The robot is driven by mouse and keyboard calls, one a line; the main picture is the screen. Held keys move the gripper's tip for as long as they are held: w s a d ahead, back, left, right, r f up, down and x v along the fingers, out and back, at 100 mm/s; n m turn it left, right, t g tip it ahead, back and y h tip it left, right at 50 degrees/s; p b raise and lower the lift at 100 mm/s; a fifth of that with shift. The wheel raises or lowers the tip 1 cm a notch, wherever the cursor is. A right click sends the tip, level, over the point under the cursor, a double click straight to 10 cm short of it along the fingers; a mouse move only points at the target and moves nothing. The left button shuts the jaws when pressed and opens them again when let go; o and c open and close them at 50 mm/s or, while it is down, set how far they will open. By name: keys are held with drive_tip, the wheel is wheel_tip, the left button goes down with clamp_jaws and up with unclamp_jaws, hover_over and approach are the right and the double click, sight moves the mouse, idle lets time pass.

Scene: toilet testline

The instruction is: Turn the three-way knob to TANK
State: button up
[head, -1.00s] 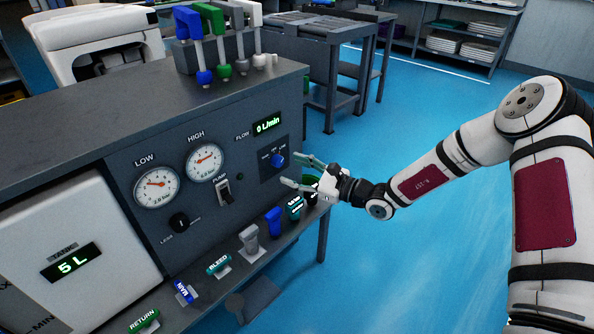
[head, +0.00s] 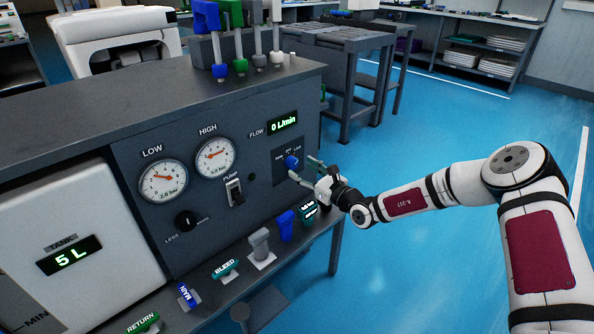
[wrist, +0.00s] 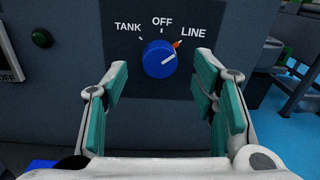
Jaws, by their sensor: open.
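The three-way knob (wrist: 158,60) is blue with a pale pointer line and an orange tip, in the middle of the wrist view. Its pointer is turned toward LINE, at the upper right; TANK is at the upper left and OFF at the top. The knob (head: 292,162) also shows on the dark panel in the head view. My gripper (wrist: 160,95) is open, with teal pads to the left and right below the knob. The knob lies ahead of the fingertips, with no contact visible. In the head view my gripper (head: 303,169) is close in front of the panel.
A pump switch (head: 235,193), a black LESS dial (head: 186,221) and two gauges share the panel. Below it, a shelf holds labelled handles, including BLEED (head: 226,267) and a blue one (head: 286,226). The floor to the right is clear.

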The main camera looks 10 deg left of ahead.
sight(294, 164)
drive_tip(key=shift+b+x, duration=0.5)
drive_tip(key=shift+x, duration=1.35)
drive_tip(key=c, duration=1.2)
